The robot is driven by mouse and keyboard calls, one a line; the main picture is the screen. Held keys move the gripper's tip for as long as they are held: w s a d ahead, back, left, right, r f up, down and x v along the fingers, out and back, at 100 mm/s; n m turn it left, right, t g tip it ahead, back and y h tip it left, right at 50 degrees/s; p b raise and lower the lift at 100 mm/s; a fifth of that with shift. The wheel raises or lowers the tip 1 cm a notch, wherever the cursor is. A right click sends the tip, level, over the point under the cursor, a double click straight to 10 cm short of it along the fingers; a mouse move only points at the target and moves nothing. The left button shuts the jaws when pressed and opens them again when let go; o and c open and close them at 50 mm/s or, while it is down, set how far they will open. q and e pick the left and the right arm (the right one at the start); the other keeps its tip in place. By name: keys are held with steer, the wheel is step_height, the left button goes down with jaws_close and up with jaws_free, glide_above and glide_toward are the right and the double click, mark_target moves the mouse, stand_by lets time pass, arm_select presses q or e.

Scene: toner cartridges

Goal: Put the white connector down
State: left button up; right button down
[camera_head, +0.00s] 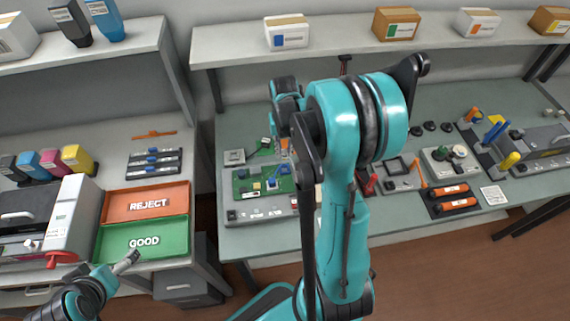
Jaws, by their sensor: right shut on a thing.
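My right gripper (276,130) points down over the back edge of a green circuit board (243,187). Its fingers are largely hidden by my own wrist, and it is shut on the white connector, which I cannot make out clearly. The board sits in a grey fixture (245,215) on the right-hand table and carries small blue and light parts.
An orange REJECT tray (120,205) lies behind the GOOD tray. Coloured toner cartridges (77,157) and a printer-like machine (65,222) stand at the left. A small grey block (234,157) lies behind the board. Orange-handled tools (455,189) and a grey machine (540,143) are at the right.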

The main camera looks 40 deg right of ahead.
steer(key=shift+r+p, duration=0.35)
steer(key=shift+r, duration=0.45)
steer(key=shift+d+f, duration=0.1)
steer(key=shift+d, duration=0.05)
steer(key=s+d+f+b, duration=0.2)
steer(key=d+b, duration=0.4)
steer(key=d, duration=0.8)
steer(key=w+a+f, duration=0.1)
steer(key=w+f, duration=0.1)
steer(key=w, duration=0.1)
steer(key=w+a+f+b, duration=0.1)
steer(key=w+f, duration=0.1)
steer(key=w, duration=0.2)
steer(key=w+a+f+b, duration=0.1)
steer(key=w+f, duration=0.1)
steer(key=w, duration=0.2)
steer(key=shift+a+f, duration=0.15)
steer(key=shift+f, duration=0.05)
steer(key=shift+w+f+b, duration=0.1)
steer(key=shift+f+b, duration=0.9)
steer(key=shift+f, duration=1.05)
